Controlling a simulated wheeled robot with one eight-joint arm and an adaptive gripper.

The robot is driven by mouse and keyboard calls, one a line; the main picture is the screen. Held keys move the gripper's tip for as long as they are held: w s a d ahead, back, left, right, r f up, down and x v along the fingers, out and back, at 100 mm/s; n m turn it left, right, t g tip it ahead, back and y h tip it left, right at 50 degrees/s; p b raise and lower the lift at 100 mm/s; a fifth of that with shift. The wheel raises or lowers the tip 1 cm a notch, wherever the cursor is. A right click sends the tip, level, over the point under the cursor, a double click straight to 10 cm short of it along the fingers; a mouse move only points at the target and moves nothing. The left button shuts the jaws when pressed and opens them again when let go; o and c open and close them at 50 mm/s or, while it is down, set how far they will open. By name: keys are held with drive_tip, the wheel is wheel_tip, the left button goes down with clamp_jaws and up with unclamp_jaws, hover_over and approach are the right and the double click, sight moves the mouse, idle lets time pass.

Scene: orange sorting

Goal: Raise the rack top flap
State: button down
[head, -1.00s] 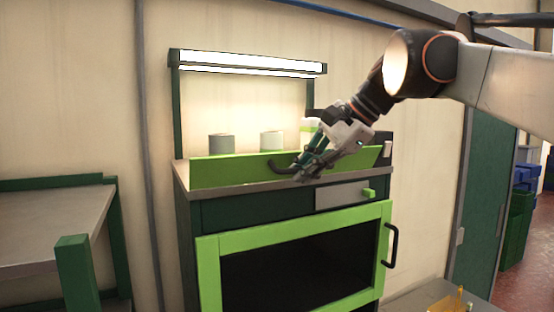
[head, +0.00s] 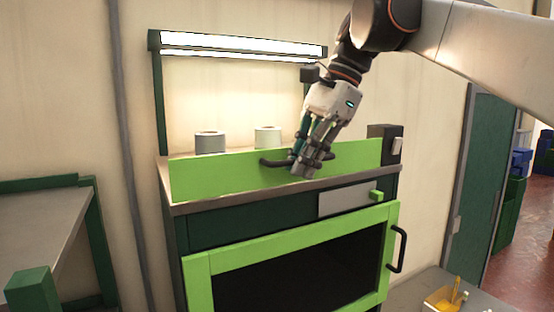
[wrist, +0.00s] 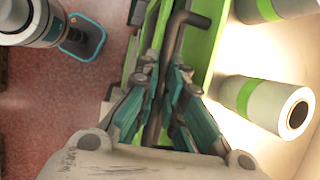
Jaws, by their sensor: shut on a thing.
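The rack top flap (head: 225,176) is a long light green panel along the front of the rack's top. It stands raised, upright or nearly so, in the head view; the exact tilt is hard to tell. Its black bar handle (head: 272,162) is on its front face. My gripper (head: 300,168) points down in front of the flap, with its fingers shut on the handle. In the wrist view the dark handle (wrist: 174,38) runs between the fingers (wrist: 165,85), beside the green flap (wrist: 205,40). The fingers hide part of the handle.
Behind the flap, two pale rolls (head: 209,143) (head: 267,137) stand under a lit lamp (head: 240,46). A green-framed door (head: 300,240) with a black handle is below. A dark box (head: 383,146) is at the rack's right end. A shelf (head: 45,225) stands left.

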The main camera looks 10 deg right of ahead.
drive_tip(key=c, duration=2)
unclamp_jaws()
drive_tip(key=shift+w, duration=0.1)
drive_tip(key=shift+o, duration=0.2)
drive_tip(key=v, duration=1.2)
drive_tip(key=shift+f, duration=0.1)
